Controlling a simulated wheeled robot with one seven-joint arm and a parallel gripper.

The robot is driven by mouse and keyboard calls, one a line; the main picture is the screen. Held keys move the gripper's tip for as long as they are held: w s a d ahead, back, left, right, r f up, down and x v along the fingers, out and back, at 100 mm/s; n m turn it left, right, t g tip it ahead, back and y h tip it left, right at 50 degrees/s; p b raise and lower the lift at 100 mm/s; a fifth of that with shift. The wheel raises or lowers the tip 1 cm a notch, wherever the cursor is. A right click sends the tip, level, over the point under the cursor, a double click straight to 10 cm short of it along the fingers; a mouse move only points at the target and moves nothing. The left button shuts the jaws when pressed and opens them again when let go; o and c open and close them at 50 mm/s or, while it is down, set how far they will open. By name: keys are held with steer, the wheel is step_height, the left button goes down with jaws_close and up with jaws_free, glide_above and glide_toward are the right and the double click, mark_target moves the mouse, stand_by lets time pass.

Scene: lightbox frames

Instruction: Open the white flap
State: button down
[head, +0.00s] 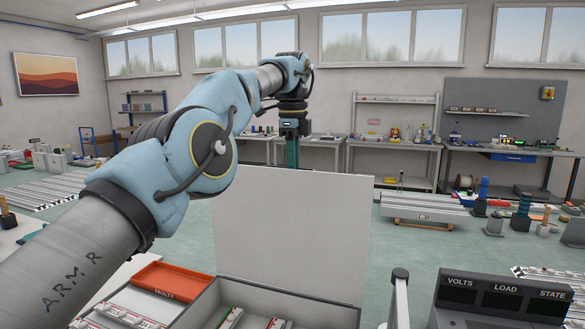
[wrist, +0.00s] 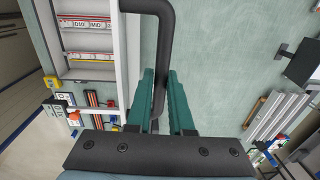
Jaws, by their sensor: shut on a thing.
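The white flap (head: 290,225) stands upright at the back edge of a light grey box (head: 200,305), so the box top is uncovered. In the wrist view the flap (wrist: 129,45) seems to show nearly edge-on, left of my fingers. A black bent handle (wrist: 165,25) runs down between my two teal fingers. My gripper (wrist: 160,82) is shut on this handle. In the head view my gripper (head: 292,152) points down behind the flap's top edge, and the flap hides its fingertips and the handle.
Labelled strips (head: 230,317) lie in the box. An orange tray (head: 165,278) marked FAULTY sits left of it. A grey post (head: 399,295) and a VOLTS/LOAD/STATE panel (head: 505,295) stand at right.

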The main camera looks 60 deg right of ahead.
steer(key=shift+w+r, duration=0.1)
steer(key=c, duration=0.8)
jaws_free()
steer(key=shift+a, duration=0.2)
